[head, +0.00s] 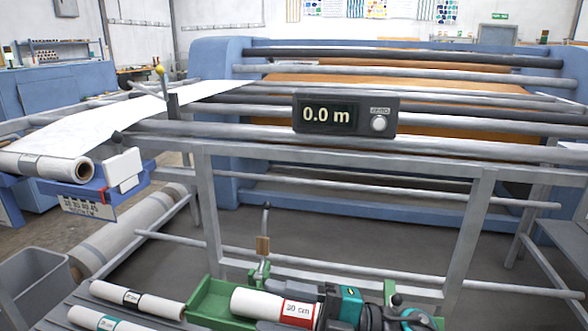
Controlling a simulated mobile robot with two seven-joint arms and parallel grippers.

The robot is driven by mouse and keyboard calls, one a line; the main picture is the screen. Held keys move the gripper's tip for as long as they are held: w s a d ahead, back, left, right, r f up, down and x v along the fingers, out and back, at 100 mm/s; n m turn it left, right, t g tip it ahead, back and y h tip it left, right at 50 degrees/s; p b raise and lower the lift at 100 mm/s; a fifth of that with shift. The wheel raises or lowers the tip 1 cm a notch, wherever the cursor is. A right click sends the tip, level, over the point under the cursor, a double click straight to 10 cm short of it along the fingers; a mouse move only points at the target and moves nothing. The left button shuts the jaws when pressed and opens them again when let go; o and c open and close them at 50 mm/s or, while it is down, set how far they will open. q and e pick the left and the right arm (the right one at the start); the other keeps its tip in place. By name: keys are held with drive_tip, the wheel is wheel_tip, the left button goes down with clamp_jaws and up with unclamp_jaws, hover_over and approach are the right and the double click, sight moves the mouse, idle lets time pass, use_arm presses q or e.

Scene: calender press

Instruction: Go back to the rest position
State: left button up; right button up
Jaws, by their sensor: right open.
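My right gripper (345,308) is at the bottom edge, dark grey with teal parts and partly cut off by the frame. It is open, close to the right end of a white roll (258,303) with a red-edged "30 cm" label. I cannot tell whether it touches the roll. The roll lies at a green tray (205,302). My left gripper is not in view.
Grey rails of the press frame cross ahead, with a counter (345,115) reading 0.0 m. A paper roll (45,165) lies at left, its white sheet running to the press. Smaller rolls (137,299) lie at lower left, near a grey bin (35,285).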

drive_tip(key=w+d+f+m+t+h, duration=0.2)
drive_tip(key=d+f+m+t+h, duration=0.9)
drive_tip(key=m+t, duration=0.65)
drive_tip(key=s+d+f+m+g+h, duration=0.3)
drive_tip(key=s+d+f+m+g, duration=0.1)
drive_tip(key=s+f+m, duration=0.1)
drive_tip(key=s+d+f+m+g+h, duration=0.3)
drive_tip(key=s+f, duration=0.4)
drive_tip(key=f, duration=0.3)
drive_tip(key=shift+s+d+f+m+g+h, duration=0.25)
drive_tip(key=shift+d+m+g+h, duration=0.15)
drive_tip(key=shift+d+m+g, duration=0.45)
drive_tip(key=shift+a, duration=0.1)
drive_tip(key=shift+c, duration=0.4)
